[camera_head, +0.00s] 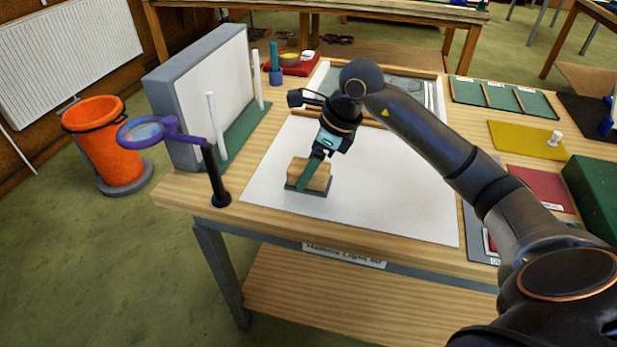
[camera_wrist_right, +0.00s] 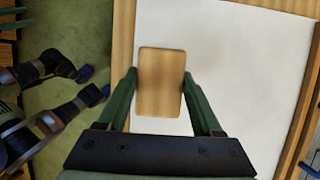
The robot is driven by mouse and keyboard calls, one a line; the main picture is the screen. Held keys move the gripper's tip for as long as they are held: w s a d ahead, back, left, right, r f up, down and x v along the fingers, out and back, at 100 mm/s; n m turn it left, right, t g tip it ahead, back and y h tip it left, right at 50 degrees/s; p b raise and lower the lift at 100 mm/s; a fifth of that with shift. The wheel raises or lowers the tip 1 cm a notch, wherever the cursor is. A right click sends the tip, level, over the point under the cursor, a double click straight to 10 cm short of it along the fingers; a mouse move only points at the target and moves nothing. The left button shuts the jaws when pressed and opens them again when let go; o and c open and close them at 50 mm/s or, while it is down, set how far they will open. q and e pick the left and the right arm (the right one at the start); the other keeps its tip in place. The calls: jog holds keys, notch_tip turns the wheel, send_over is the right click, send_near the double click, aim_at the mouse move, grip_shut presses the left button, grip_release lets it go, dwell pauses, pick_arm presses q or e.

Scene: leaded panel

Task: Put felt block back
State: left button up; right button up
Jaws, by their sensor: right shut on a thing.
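The felt block (camera_head: 318,174) is a light wooden block with a dark base. It is at the near left part of the white sheet (camera_head: 390,205) on the bench. My right gripper (camera_head: 308,178) reaches down over it and is shut on it, with green fingers on two opposite sides. In the right wrist view the wooden top of the block (camera_wrist_right: 161,82) shows between the two fingertips (camera_wrist_right: 160,85). I cannot tell whether its base touches the sheet. My left gripper does not show clearly in either view.
A purple-rimmed magnifier (camera_head: 150,131) on a dark stand is left of the block. A grey-framed white board (camera_head: 205,95) stands behind it, with white rods beside it. Yellow (camera_head: 525,141) and red sheets lie at the right. The sheet's middle is clear.

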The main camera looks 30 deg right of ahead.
jog(key=f, duration=0.3)
jog(key=shift+w+d+f+p, duration=0.1)
jog(key=shift+w+f+p, duration=0.2)
jog(key=shift+f, duration=0.1)
jog(key=shift+f, duration=0.15)
jog(key=o, duration=1.2)
